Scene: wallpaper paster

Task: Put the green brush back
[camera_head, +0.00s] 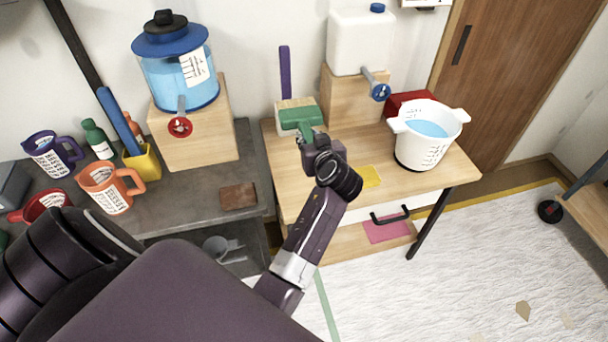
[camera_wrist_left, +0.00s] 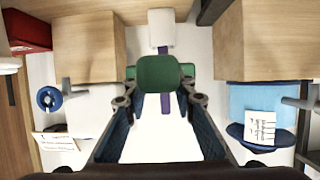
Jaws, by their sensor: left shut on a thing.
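The green brush (camera_head: 299,117) is over the back left of the wooden table (camera_head: 335,155). My left gripper (camera_head: 312,140) is shut on it. In the left wrist view, the green end of the brush (camera_wrist_left: 160,73) sits between the two fingers of my left gripper (camera_wrist_left: 160,103). A purple handle (camera_head: 285,72) stands upright against the wall behind the brush. In the left wrist view the purple strip (camera_wrist_left: 164,105) passes behind the green brush. A pale block (camera_head: 291,102) shows just behind the brush; I cannot tell whether they touch. My right gripper is out of view.
A white bucket of blue liquid (camera_head: 424,148) and a white jug on a wooden stand (camera_head: 345,100) are to the right. A blue dispenser on its stand (camera_head: 205,135), measuring jugs (camera_head: 110,190) and a yellow holder (camera_head: 143,160) are on the left counter. The table's front is mostly clear.

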